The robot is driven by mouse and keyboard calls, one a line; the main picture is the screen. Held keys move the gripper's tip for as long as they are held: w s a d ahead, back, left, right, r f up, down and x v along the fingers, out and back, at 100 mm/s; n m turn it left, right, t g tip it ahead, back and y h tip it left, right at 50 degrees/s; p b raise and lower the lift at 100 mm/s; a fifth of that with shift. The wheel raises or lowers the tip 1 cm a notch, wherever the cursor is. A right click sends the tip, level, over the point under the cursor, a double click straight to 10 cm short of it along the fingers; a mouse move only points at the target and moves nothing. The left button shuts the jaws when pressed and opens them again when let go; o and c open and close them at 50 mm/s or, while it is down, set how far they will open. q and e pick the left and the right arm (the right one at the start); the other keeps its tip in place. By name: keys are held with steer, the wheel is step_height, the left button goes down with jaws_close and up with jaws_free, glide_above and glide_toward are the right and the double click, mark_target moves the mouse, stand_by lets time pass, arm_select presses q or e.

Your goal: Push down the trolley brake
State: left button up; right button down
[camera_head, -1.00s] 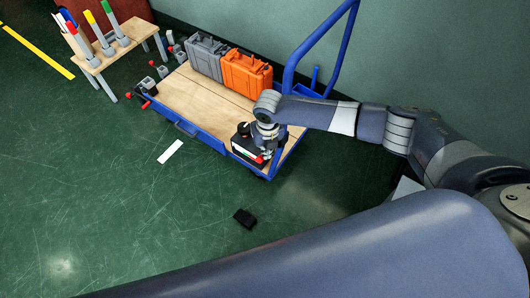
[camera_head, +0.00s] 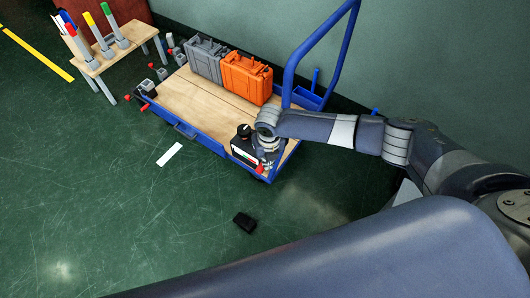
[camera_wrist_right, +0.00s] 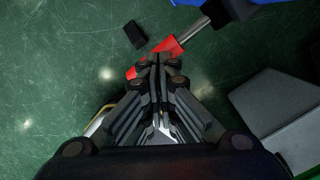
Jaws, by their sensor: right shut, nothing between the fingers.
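The trolley (camera_head: 200,101) has a wooden deck and blue frame. Its blue handle (camera_head: 323,44) rises at the far right end. A red brake pedal (camera_head: 259,169) shows low at the trolley's near right corner. In the wrist view a red pedal (camera_wrist_right: 169,46) sits on a metal stem, beside the fingertips; more red shows just left of them. My right gripper (camera_wrist_right: 155,62) is shut and empty, pointing down at the pedal. I cannot tell whether it touches it. In the head view the gripper (camera_head: 266,157) is partly hidden by its own wrist. My left gripper is out of view.
A grey case (camera_head: 206,58) and an orange case (camera_head: 246,77) stand on the deck. A small black block (camera_head: 244,222) and white strip (camera_head: 169,154) lie on the floor. A small wooden table (camera_head: 104,59) stands left.

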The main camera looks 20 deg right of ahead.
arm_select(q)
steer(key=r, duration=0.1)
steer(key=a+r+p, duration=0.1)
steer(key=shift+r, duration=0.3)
arm_select(e)
steer(key=shift+s+r, duration=0.2)
steer(key=shift+s, duration=0.35)
steer(key=shift+s+r, duration=0.2)
steer(key=shift+s, duration=0.3)
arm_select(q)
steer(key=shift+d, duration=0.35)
arm_select(e)
step_height(320, 180, up, 12)
steer(key=s, duration=0.1)
steer(key=shift+s, duration=0.1)
